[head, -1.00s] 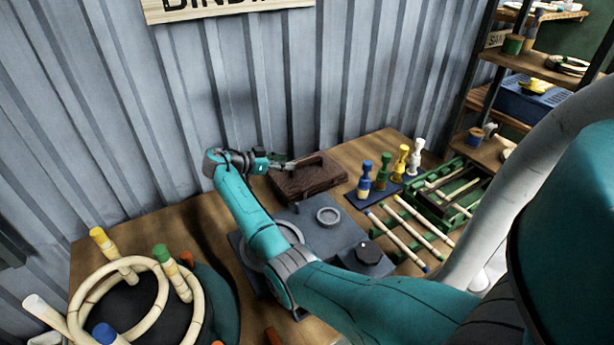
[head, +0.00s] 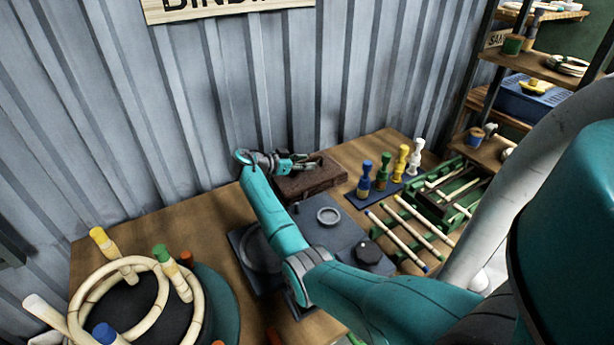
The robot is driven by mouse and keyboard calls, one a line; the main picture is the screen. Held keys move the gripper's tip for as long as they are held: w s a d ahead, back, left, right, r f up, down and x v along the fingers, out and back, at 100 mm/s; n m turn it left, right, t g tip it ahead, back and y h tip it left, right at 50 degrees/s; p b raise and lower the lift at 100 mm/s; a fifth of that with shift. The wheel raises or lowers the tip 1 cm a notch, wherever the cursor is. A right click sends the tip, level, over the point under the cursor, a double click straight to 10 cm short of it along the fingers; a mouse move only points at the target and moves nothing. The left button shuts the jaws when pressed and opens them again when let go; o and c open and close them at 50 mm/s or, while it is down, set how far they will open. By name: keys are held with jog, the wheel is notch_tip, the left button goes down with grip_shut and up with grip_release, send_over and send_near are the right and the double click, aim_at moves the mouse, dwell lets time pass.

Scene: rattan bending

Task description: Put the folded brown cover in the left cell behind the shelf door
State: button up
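A dark brown, block-like bundle (head: 318,181), which looks like the folded brown cover, lies on the back of the table against the corrugated wall. My gripper (head: 314,162) is over its top, and my arm reaches to it from the lower right. The gripper hides part of the bundle's top and its raised handle-like strip. The fingers are small here, so I cannot tell whether they are open, shut or touching the strip. No shelf door or left cell can be made out.
A blue-grey plate with a round dish (head: 328,216) lies in front of the bundle. Coloured pegs (head: 383,172) stand right of it, beside rods and a green rack (head: 447,205). An open shelf (head: 540,66) stands at the right. A rattan ring jig (head: 125,290) fills the lower left.

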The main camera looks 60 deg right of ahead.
grip_shut()
jog(key=shift+r, duration=0.1)
